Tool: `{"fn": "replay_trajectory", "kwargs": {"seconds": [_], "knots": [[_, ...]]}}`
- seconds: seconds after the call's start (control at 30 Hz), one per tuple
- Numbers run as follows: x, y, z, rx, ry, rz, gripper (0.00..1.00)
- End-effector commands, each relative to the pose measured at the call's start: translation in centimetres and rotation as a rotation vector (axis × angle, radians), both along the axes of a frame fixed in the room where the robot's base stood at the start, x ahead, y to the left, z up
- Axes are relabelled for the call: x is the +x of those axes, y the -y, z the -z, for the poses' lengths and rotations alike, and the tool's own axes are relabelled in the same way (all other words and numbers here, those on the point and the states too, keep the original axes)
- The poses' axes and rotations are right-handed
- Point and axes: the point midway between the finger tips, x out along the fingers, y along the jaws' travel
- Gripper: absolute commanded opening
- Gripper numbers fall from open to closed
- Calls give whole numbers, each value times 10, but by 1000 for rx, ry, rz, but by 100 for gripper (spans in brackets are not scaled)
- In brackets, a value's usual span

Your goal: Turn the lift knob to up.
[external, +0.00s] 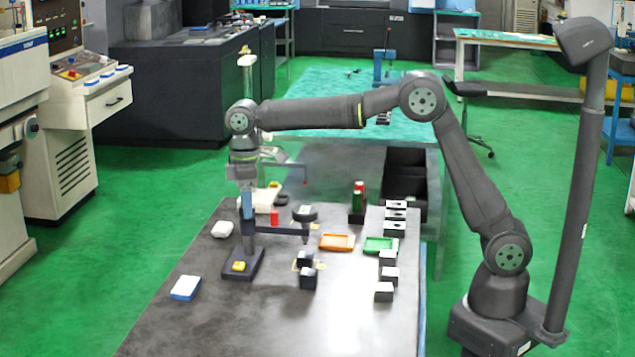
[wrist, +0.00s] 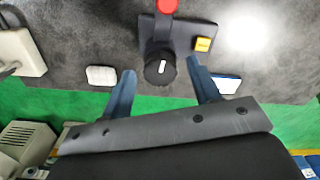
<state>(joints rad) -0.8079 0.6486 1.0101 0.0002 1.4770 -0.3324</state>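The lift knob (wrist: 158,72) is round and black with a white mark, in the middle of the wrist view. The mark runs nearly up and down in that picture; I cannot read any label for its position. My gripper (wrist: 160,68) is open, with one blue finger to each side of the knob and visible gaps between. In the external view my gripper (external: 247,207) points down over the dark post of a stand (external: 240,273). The knob cannot be made out clearly there.
The stand has a yellow button (wrist: 203,44) on its base and a red part (wrist: 167,5). A white block (external: 222,229) and a blue-and-white box (external: 186,288) lie nearby. Orange (external: 337,242) and green (external: 381,245) trays and several dark blocks stand right.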

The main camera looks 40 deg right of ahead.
Motion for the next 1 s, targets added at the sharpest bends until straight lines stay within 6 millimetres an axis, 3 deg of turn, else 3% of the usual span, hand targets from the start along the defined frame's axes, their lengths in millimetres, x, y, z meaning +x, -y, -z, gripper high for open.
{"fn": "replay_trajectory", "kwargs": {"seconds": [0.23,0.37,0.8,1.0], "knots": [[0,0,0,-3,-3,0,56],[0,0,-11,-1,-2,0,56],[0,0,-110,1,0,0,56],[0,0,-147,0,0,0,56]]}}
